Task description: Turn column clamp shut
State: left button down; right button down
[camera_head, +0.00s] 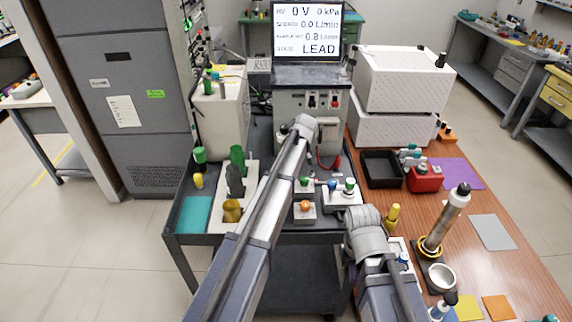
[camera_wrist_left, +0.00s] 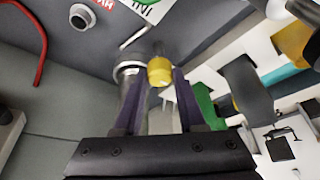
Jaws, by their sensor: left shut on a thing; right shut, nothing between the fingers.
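In the left wrist view my left gripper (camera_wrist_left: 160,82) is shut on the yellow knob (camera_wrist_left: 160,71) of what looks like the column clamp. A round metallic part (camera_wrist_left: 128,70) sits beside the knob, against the dark grey instrument face. In the head view my left arm reaches up to the instrument (camera_head: 310,103) and hides this gripper and the knob. My right gripper is low at the right, by the bench edge; its fingers are shut and hard to make out.
A display (camera_head: 307,30) reads 0 V and LEAD. The cart's tray holds a green piece (camera_head: 237,158), a brass cup (camera_head: 232,211) and a teal mat (camera_head: 196,214). A black bin (camera_head: 382,169) and red box (camera_head: 425,179) stand on the bench. White boxes (camera_head: 403,78) stand behind.

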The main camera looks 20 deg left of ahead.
pick_arm(q)
jog(key=shift+s, duration=0.1)
jog(key=m+t+h, duration=0.1)
jog(key=m, duration=0.3)
jog(key=shift+s+a, duration=0.1)
jog(key=m+h, duration=0.1)
jog(key=m, duration=0.3)
jog(key=shift+a+m+t+h, duration=0.1)
jog(key=shift+m+t+h, duration=0.3)
jog(key=m+h, duration=0.1)
jog(key=m, duration=0.3)
jog(key=shift+a+m+h, duration=0.15)
jog(key=shift+m+h, duration=0.15)
jog(key=shift+h, duration=0.1)
jog(key=m+h, duration=0.1)
jog(key=m, duration=0.3)
jog(key=shift+m+h, duration=0.3)
jog(key=shift+c, duration=2.4)
grip_release()
jog(key=shift+r, duration=0.1)
